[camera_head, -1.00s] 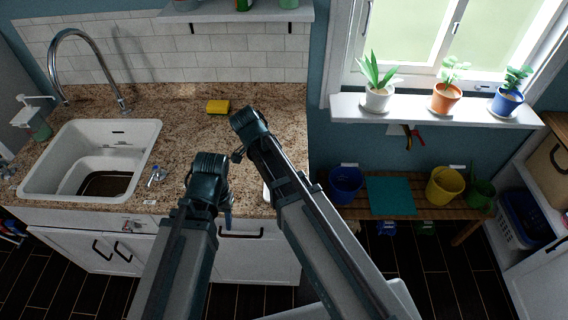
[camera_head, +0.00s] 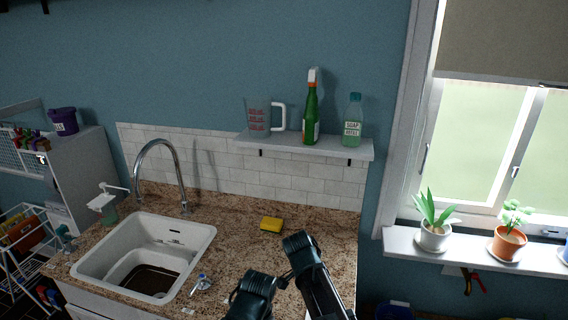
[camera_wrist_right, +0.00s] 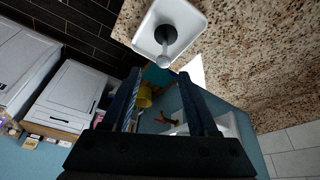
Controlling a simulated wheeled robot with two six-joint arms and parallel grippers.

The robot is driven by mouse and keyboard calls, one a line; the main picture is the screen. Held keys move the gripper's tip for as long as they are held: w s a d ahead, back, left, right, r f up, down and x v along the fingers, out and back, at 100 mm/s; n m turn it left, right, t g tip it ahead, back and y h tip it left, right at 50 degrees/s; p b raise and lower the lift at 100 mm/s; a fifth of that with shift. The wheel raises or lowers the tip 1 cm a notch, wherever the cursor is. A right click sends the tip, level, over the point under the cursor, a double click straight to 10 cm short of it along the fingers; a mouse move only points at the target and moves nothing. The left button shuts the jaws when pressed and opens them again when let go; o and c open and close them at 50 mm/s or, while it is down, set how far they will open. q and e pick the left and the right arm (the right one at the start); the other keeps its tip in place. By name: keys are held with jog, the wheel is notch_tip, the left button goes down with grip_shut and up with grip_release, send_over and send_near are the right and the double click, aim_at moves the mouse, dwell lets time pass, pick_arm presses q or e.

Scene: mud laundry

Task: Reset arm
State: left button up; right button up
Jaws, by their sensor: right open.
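The dark joint of my left arm (camera_head: 252,297) rises from the bottom of the head view, in front of the counter; my left gripper's fingers do not show. My right arm's dark joint (camera_head: 303,262) is just right of it and reaches a little higher. My right gripper (camera_wrist_right: 160,80) shows in the right wrist view, with two dark fingers spread apart and nothing between them.
A white sink (camera_head: 190,234) with a curved faucet (camera_head: 163,143) is left. A yellow sponge (camera_head: 271,224) lies on the counter. A shelf (camera_head: 340,149) holds a measuring jug (camera_head: 258,115), green bottle (camera_head: 311,115) and soap refill (camera_head: 353,122). Potted plants (camera_head: 435,235) stand on the windowsill.

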jog(key=s+d+f+n+y, duration=0.15)
jog(key=s+n, duration=0.25)
jog(key=n, duration=0.4)
jog(key=s+d+n+y, duration=0.2)
jog(key=s+n+y, duration=0.1)
jog(key=n, duration=0.4)
jog(key=s+a+f+n+h+b, duration=0.1)
jog(key=s+a+f+n+b, duration=0.3)
jog(key=a, duration=0.6)
notch_tip(320, 180, down, 3)
jog(key=s+b, duration=0.2)
jog(key=shift+s+a+r+g+b, duration=0.2)
jog(key=shift+a+g+b, duration=0.1)
jog(key=shift+a+b, duration=0.1)
